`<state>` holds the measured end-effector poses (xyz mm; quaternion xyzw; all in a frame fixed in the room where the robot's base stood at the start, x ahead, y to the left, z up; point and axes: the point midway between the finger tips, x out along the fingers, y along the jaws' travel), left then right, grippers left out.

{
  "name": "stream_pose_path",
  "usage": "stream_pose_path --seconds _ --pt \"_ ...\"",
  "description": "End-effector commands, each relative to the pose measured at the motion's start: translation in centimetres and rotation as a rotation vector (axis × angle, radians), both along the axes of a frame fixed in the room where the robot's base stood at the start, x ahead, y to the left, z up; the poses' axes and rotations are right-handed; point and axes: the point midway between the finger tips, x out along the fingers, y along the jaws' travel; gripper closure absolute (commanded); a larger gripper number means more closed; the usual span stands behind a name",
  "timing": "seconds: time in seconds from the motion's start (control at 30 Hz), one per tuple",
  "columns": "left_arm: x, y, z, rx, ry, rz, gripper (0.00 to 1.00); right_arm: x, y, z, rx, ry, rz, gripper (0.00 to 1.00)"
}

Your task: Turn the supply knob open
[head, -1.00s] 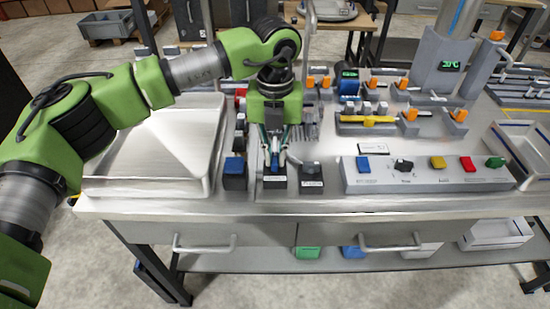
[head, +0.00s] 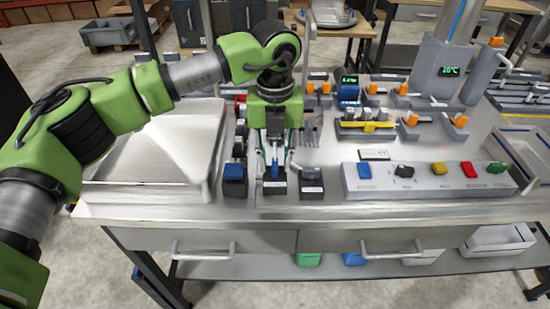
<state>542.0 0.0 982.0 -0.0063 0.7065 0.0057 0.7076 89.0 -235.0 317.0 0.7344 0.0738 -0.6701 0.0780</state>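My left gripper (head: 275,160) points straight down over a small dark block with a pale label (head: 275,187) at the table's front. Its fingers stand on either side of a slim blue part (head: 275,171) on that block. Whether the fingers press on it is too small to tell. This may be the supply knob, but the label cannot be read. To the left is a dark block with a blue top (head: 235,172); to the right is a dark block with a low grey top (head: 311,180). My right gripper is not in view.
A control panel (head: 425,184) to the right carries a blue button, a black knob, and yellow, red and green controls. A large pale tray or cover (head: 155,150) lies left. Orange-handled fixtures (head: 372,88) and a display column (head: 447,72) stand behind.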

Motion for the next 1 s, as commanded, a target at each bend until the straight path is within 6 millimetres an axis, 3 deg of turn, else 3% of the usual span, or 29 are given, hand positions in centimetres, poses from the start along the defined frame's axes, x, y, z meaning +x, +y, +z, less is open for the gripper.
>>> stream_pose_path --seconds 0.23,0.7,1.0 --pt "0.0 0.0 0.9 0.0 -0.002 -0.001 0.73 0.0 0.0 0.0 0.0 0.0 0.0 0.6" --pt "0.0 0.0 10.0 -0.001 -0.002 0.001 0.73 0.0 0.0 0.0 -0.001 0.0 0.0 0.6" --pt "0.0 0.0 12.0 0.0 0.0 -0.001 0.73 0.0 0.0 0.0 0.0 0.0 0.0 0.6"
